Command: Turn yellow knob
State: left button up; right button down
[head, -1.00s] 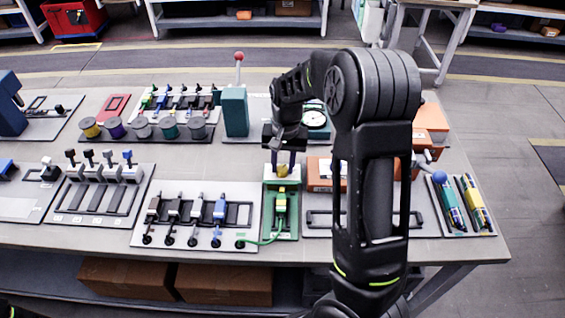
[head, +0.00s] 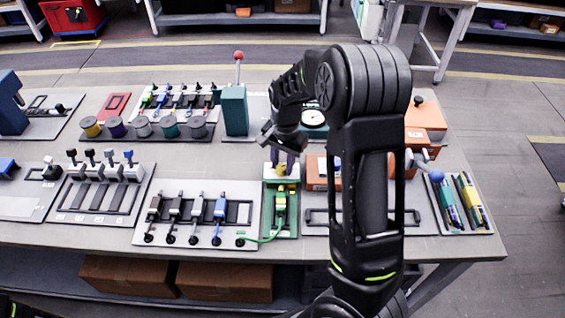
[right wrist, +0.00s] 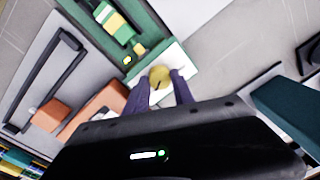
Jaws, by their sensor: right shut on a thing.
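The yellow knob (right wrist: 158,77) sits on a white block (right wrist: 178,57) at the end of a green fixture (right wrist: 140,20). In the head view the knob (head: 282,169) shows at the back of the green fixture (head: 268,205). My right gripper (right wrist: 160,84) is shut on the knob, with one finger on each side of it in the right wrist view. In the head view my right gripper (head: 281,165) comes down on it from above. A dark mark shows on the knob's face. My left gripper is not in view.
An orange box (head: 322,173) stands close to the right of the fixture. A teal block with a red-topped lever (head: 234,110) stands behind left. A panel with several plugs (head: 190,235) lies to the left. A green cable (head: 262,239) runs in front.

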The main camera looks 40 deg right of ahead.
aim_at(284, 167)
jog(key=c, duration=1.1)
grip_release()
jog(key=shift+o, duration=0.2)
jog(key=shift+r, duration=0.1)
jog(key=shift+s+d+r+b, duration=0.1)
jog(key=shift+r+b, duration=0.1)
jog(key=shift+r, duration=1.75)
jog(key=shift+s+r+b, duration=0.1)
jog(key=shift+r+b, duration=0.05)
jog(key=shift+r, duration=1.75)
